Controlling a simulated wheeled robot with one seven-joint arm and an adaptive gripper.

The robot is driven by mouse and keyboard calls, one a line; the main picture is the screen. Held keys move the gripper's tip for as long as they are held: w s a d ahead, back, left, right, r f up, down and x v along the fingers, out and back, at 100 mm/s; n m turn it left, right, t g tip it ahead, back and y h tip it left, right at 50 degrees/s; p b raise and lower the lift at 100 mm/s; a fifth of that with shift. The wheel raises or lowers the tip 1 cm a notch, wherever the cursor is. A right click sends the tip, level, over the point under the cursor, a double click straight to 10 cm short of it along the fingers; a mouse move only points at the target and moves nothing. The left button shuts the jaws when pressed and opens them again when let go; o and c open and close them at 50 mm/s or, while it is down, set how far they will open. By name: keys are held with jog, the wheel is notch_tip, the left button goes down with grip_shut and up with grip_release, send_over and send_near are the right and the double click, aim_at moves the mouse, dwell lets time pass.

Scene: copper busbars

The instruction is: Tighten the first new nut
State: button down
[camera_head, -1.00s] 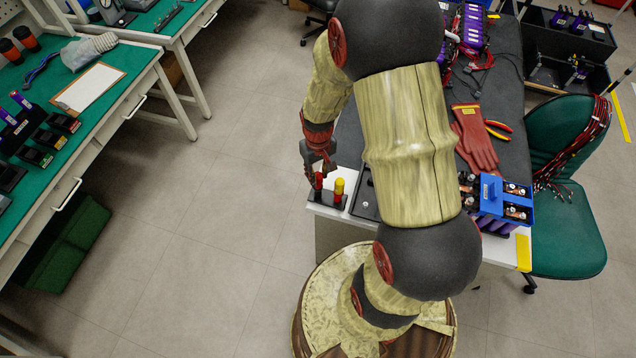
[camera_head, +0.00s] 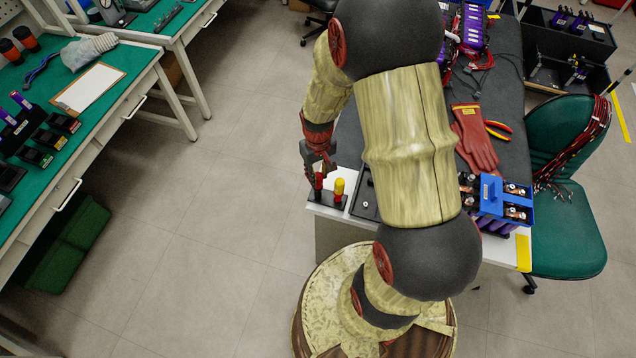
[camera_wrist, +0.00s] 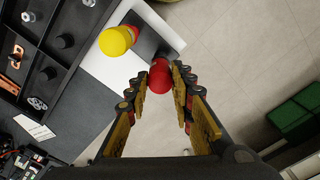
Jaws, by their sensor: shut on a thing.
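My gripper (camera_head: 318,170) is at the near left corner of the table. It is shut on the red-handled tool (camera_wrist: 159,76), whose rounded top sits between the fingertips in the wrist view. The tool stands upright in a small dark holder (camera_wrist: 150,42); its lower part is hidden. A yellow-handled tool (camera_wrist: 116,41) stands beside it, apart from the fingers, and also shows in the head view (camera_head: 339,186). A battery module with a blue frame (camera_head: 491,192) and copper parts is at the table's right. Small silver pieces (camera_wrist: 37,103) lie in the black tray; I cannot tell whether they are nuts.
The black compartment tray (camera_wrist: 78,20) lies beside the holder. Red gloves (camera_head: 476,138) and red-yellow pliers (camera_head: 498,130) lie farther back on the dark mat. A green chair (camera_head: 565,220) stands right of the table. The floor left of the table is clear.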

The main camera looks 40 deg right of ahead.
jog(key=shift+r+p, duration=1.9)
jog(key=shift+r, duration=0.6)
